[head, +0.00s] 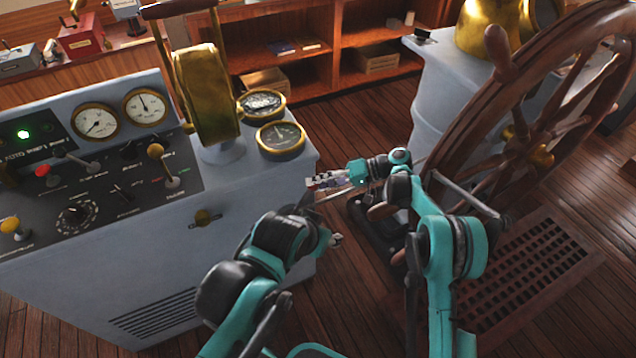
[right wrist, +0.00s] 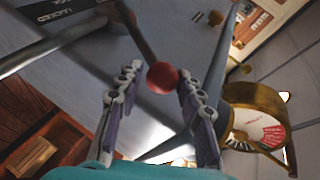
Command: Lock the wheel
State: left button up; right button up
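The wooden steering wheel (head: 510,75) with a brass hub (head: 541,155) stands at the right of the head view. In the right wrist view a red ball knob (right wrist: 162,78) on a dark lever (right wrist: 139,32) sits between the spread fingers of my right gripper, in front of a grey surface. No clear contact shows. A black label plate (right wrist: 60,10) is at the upper left there. In the head view my right gripper (head: 322,182) is just right of the grey console; the knob cannot be made out. My left gripper (head: 324,221) is below it, with spread, empty fingers.
The grey console (head: 190,260) carries brass gauges, small levers and a brass telegraph (head: 207,95). The wheel's grey pedestal (head: 440,95) and a floor grating (head: 525,280) are at the right.

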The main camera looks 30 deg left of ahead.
jog(key=shift+o, duration=0.6)
jog(key=shift+w, duration=0.1)
notch_tip(320, 180, up, 10)
jog(key=shift+d, duration=0.1)
dwell(0.3)
